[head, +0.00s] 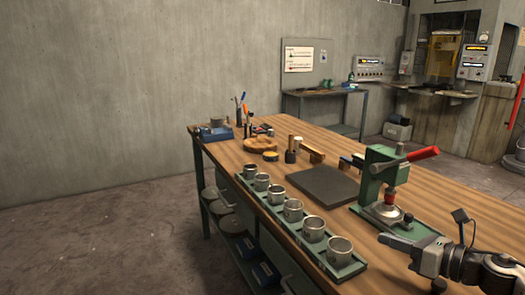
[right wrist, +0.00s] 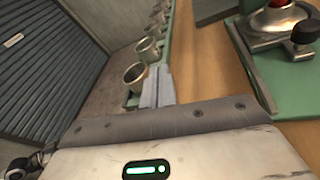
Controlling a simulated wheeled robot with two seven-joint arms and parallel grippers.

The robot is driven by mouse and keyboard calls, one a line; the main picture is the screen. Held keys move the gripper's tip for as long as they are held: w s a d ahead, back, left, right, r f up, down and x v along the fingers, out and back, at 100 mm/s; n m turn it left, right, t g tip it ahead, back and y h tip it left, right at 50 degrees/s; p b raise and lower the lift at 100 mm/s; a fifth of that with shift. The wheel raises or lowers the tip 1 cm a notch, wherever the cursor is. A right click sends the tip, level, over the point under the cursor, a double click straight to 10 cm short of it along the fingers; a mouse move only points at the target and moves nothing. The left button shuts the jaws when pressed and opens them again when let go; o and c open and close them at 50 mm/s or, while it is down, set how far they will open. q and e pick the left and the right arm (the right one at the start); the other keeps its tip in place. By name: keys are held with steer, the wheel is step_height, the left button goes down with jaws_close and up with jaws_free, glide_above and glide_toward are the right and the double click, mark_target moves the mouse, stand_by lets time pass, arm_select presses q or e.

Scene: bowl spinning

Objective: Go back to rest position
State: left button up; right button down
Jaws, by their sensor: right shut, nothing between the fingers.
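My right gripper (head: 386,240) comes in from the lower right in the head view. Its fingers are shut with nothing between them, pointing left over the table, just in front of the green press. The shut fingers (right wrist: 158,88) also show in the right wrist view. The green press (head: 380,180) has a red lever and a round metal base. A green tray (head: 358,267) holds a row of several metal cups (head: 340,250) along the table's near edge, left of the gripper. My left gripper is not in view.
The wooden table (head: 440,190) also bears a dark flat plate (head: 323,186), a wooden mallet, a round wooden block (head: 260,145) and a blue tool (head: 215,133) at its far end. The floor (head: 90,240) left of the table is clear. A grey wall stands behind.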

steer(key=s+a+m+y, duration=0.1)
steer(key=a, duration=0.3)
steer(key=s+a+r+m, duration=0.1)
steer(key=s+a+m, duration=0.1)
steer(key=a, duration=0.1)
steer(key=s+a+m+y+p, duration=0.1)
steer(key=a, duration=0.3)
steer(key=shift+s+a+r+y, duration=0.2)
steer(key=shift+a+y, duration=0.1)
steer(key=s+a+r+m+t+p, duration=0.2)
steer(key=s+a+r+m+t, duration=0.2)
steer(key=s+a+r+m, duration=0.65)
steer(key=s+d+f+m+g+h+b, duration=0.1)
steer(key=s+f+m+g+h+b, duration=0.1)
steer(key=f+m, duration=0.6)
steer(key=s+d+f+m+g+h+b, duration=0.2)
steer(key=f+m, duration=0.5)
steer(key=f, duration=0.8)
steer(key=s+d+f+m+g+h+b, duration=0.1)
steer(key=s+f+m+h, duration=0.3)
steer(key=f+m, duration=0.4)
step_height(320, 180, down, 4)
steer(key=shift+s+d+r+m+g+h+b, duration=0.2)
steer(key=shift+d+m+g+h+b, duration=0.2)
steer(key=shift+d+g+h, duration=0.15)
